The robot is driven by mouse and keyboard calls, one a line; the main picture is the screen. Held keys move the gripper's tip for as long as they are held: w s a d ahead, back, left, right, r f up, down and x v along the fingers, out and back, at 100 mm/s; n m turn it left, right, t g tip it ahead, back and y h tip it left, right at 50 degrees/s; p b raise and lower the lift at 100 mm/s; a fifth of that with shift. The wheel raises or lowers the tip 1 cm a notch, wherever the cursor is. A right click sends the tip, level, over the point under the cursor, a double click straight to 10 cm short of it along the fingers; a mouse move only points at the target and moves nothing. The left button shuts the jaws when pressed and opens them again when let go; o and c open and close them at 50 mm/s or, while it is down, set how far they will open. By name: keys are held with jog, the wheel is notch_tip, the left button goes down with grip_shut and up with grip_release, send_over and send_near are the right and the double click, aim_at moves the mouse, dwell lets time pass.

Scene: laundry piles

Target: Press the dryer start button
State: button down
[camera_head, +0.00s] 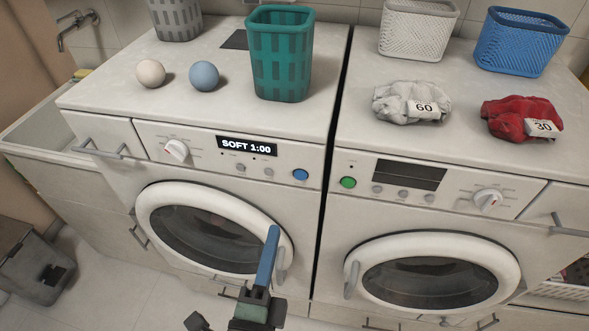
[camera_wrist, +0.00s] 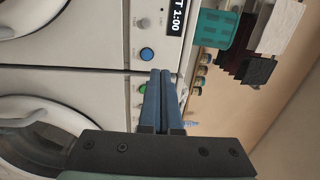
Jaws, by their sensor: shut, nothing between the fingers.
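Two white front-loading machines stand side by side; neither is labelled as the dryer. The left machine (camera_head: 112,169) has a lit display (camera_head: 246,145) reading "SOFT 1:00", a knob (camera_head: 176,150) and a round blue button (camera_head: 300,175) at its panel's right end. The right machine (camera_head: 335,215) has a green button (camera_head: 348,182) and a dark display (camera_head: 411,174). My gripper (camera_head: 272,232) is shut and empty, in front of the left machine's door, below the blue button in the picture. In the wrist view, the shut fingertips (camera_wrist: 161,74) appear beside the blue button (camera_wrist: 147,54) and green button (camera_wrist: 142,88); contact is not visible.
On the left machine are a green basket (camera_head: 281,55), a white ball (camera_head: 151,73) and a blue ball (camera_head: 204,76). On the right one are grey laundry (camera_head: 395,101) tagged 60, red laundry (camera_head: 505,117) tagged 30 and two baskets. Both round doors are closed.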

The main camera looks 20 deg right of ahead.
aim_at(300, 177)
jog(key=shift+s+d+f+m+g+p, duration=0.2)
jog(key=shift+s+f+m+g+p, duration=0.1)
jog(key=shift+s+f+g, duration=0.45)
jog(key=p+x, duration=0.1)
jog(key=x, duration=1.3)
jog(key=shift+r, duration=0.1)
